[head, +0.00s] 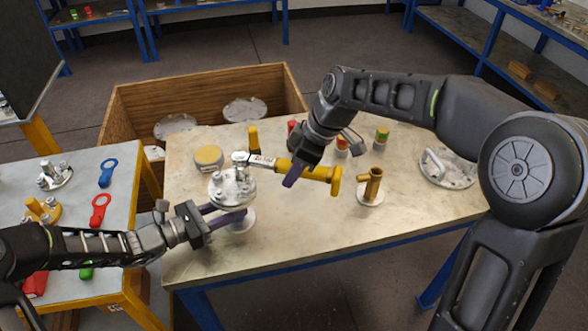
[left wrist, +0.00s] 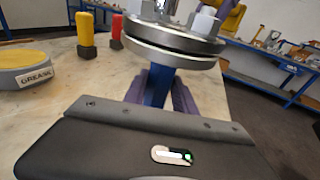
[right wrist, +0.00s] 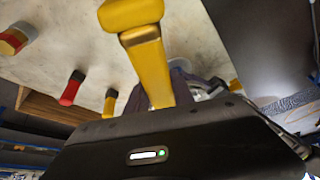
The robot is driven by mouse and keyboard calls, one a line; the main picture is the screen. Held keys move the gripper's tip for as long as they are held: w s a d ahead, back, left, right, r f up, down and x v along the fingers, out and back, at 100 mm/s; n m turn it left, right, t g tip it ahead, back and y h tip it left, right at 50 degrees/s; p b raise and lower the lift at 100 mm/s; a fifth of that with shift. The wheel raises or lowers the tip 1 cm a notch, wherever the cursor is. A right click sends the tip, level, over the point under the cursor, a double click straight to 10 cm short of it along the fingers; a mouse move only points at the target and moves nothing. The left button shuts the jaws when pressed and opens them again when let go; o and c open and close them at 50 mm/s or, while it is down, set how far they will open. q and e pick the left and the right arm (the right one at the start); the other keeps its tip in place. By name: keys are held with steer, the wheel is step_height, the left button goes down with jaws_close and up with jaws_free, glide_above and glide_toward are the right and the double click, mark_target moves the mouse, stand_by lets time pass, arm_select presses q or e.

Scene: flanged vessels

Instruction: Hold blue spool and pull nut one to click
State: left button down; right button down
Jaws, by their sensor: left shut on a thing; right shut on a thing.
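The blue spool, with its metal flange (head: 232,188), stands near the table's front left. In the left wrist view its blue neck (left wrist: 158,88) shows below the stacked flanges. My left gripper (head: 228,215) is shut around that neck from the left. My right gripper (head: 292,174) is shut on the yellow wrench (head: 322,173). The wrench's handle also fills the middle of the right wrist view (right wrist: 148,65). The wrench's head (head: 242,158) is at a nut on top of the flange; I cannot tell how fully it is seated. Which nut is number one is unclear.
A grease tin (head: 208,157) stands behind the spool. A brass fitting (head: 371,185) is right of the wrench, and a flanged lid (head: 446,168) lies further right. A wooden crate (head: 200,88) is behind the table.

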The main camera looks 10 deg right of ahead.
steer(key=shift+r, duration=2.4)
arm_select(q)
steer(key=c, duration=0.9)
jaws_free()
steer(key=v, duration=1.2)
steer(key=shift+s+f, duration=0.1)
arm_select(e)
steer(key=shift+f, duration=0.1)
